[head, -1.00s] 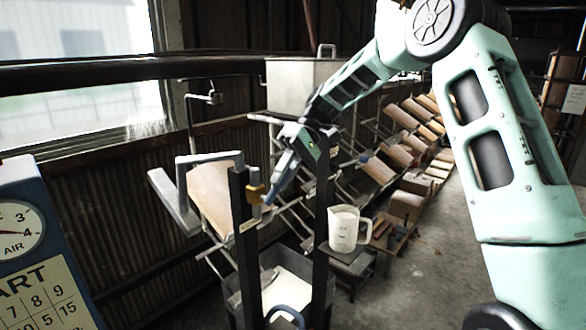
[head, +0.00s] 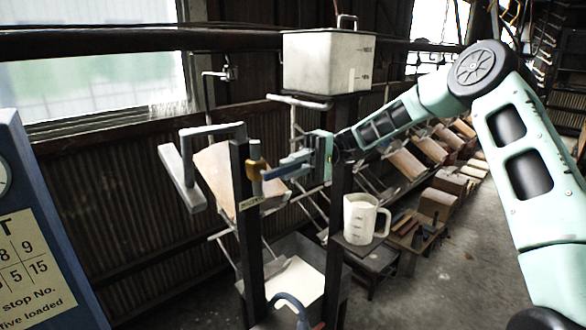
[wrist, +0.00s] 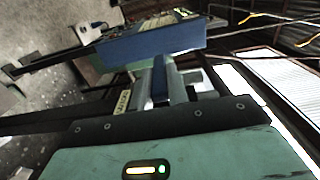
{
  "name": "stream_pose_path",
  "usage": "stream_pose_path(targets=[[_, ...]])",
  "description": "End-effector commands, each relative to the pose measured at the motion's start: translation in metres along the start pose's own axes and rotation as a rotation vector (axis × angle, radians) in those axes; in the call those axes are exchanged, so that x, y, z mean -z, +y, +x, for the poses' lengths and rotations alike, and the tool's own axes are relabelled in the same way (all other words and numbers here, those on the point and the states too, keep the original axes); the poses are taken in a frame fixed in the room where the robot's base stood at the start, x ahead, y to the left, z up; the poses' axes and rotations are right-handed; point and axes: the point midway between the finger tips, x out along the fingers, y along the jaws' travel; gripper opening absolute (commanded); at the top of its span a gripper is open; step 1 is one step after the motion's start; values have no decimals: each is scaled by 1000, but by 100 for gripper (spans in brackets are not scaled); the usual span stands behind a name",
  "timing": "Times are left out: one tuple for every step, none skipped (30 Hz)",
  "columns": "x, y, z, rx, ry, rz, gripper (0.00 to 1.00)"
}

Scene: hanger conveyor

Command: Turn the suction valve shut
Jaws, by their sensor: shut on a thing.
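The suction valve (head: 256,170) is a brass-yellow body on a dark upright post in the head view. Its blue lever (head: 272,174) points to the right, close to level. My gripper (head: 290,166) comes in from the right and is shut on the lever; its fingers hide part of it. In the wrist view the blue lever (wrist: 160,64) shows between the grey fingers of my gripper (wrist: 165,85). The brass body cannot be made out there.
A grey bent pipe (head: 185,160) sticks out left of the post. A metal tank (head: 328,62) stands behind. A white jug (head: 362,218) stands on a small stand to the right. A blue board (head: 35,230) with a chart is at near left.

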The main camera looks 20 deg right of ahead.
Motion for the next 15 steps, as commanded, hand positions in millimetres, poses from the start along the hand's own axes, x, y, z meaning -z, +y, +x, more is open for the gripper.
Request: stream_pose_path(targets=[[1, 0, -2, 12, 8, -2, 0], [1, 1, -2, 17, 8, -2, 0], [1, 1, -2, 22, 8, -2, 0], [1, 1, -2, 26, 8, -2, 0], [1, 1, -2, 28, 8, -2, 0], [1, 1, -2, 31, 8, -2, 0], [1, 1, -2, 32, 8, -2, 0], [1, 1, -2, 33, 8, -2, 0], [1, 1, -2, 34, 8, -2, 0], [1, 1, -2, 34, 8, -2, 0], [1, 1, -2, 34, 8, -2, 0], [1, 1, -2, 34, 8, -1, 0], [1, 1, -2, 34, 8, -1, 0], [1, 1, -2, 34, 8, -1, 0], [1, 1, -2, 33, 8, -1, 0]])
